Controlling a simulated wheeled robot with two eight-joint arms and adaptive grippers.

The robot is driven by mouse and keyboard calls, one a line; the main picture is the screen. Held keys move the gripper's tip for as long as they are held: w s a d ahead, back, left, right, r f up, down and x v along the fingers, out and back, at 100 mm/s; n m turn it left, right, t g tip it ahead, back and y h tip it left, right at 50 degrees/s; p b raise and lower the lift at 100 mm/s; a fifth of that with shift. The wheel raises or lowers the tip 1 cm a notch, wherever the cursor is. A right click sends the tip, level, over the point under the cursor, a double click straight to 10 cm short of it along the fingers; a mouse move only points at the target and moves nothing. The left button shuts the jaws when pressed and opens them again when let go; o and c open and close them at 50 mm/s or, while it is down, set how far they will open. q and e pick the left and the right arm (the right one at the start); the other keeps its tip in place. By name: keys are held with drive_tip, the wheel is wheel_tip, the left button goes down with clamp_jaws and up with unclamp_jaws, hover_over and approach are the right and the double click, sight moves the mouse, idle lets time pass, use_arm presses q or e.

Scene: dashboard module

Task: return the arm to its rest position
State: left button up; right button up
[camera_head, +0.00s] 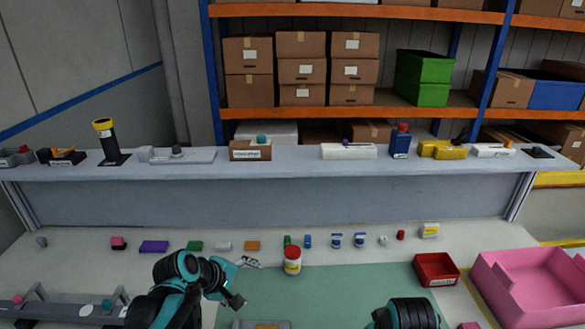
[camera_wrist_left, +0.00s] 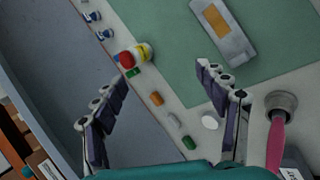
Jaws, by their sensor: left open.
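My left arm (camera_head: 180,278) reaches in from the bottom of the head view, low over the near work surface. My left gripper (camera_head: 243,281) is open, with its fingers spread and nothing between them. The left wrist view shows its two dark fingers (camera_wrist_left: 160,74) wide apart. A white jar with a red lid (camera_head: 292,261) stands just right of the gripper, apart from it; it also shows beyond the fingers in the left wrist view (camera_wrist_left: 135,56). Part of my right arm (camera_head: 405,314) shows at the bottom edge; its gripper is out of view.
A green mat (camera_head: 330,290) covers the middle of the table. A row of small parts, including a purple block (camera_head: 154,246), lies behind it. A red tray (camera_head: 436,270) and a pink bin (camera_head: 530,285) stand at right. A raised grey shelf (camera_head: 280,172) crosses behind.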

use_arm(q)
drive_tip(key=s+a+f+m+y, duration=0.1)
drive_tip(key=s+a+m+y, duration=0.1)
drive_tip(key=s+m, duration=0.3)
drive_tip(key=s+a+f+m+y+b, duration=0.1)
drive_tip(key=s+a+m+y, duration=0.2)
drive_tip(key=s+m, duration=0.3)
drive_tip(key=shift+s+a+f+t, duration=0.35)
drive_tip(key=shift+s+a, duration=0.35)
drive_tip(key=shift+s, duration=2.05)
use_arm(e)
drive_tip(key=shift+s+a+r+m+t, duration=0.15)
drive_tip(key=shift+s+r+m+t, duration=0.2)
drive_tip(key=shift+s+m+t, duration=0.35)
drive_tip(key=shift+s+a+r+m+t, duration=0.1)
drive_tip(key=shift+s+r+m+t, duration=0.2)
drive_tip(key=shift+s+m+t, duration=0.4)
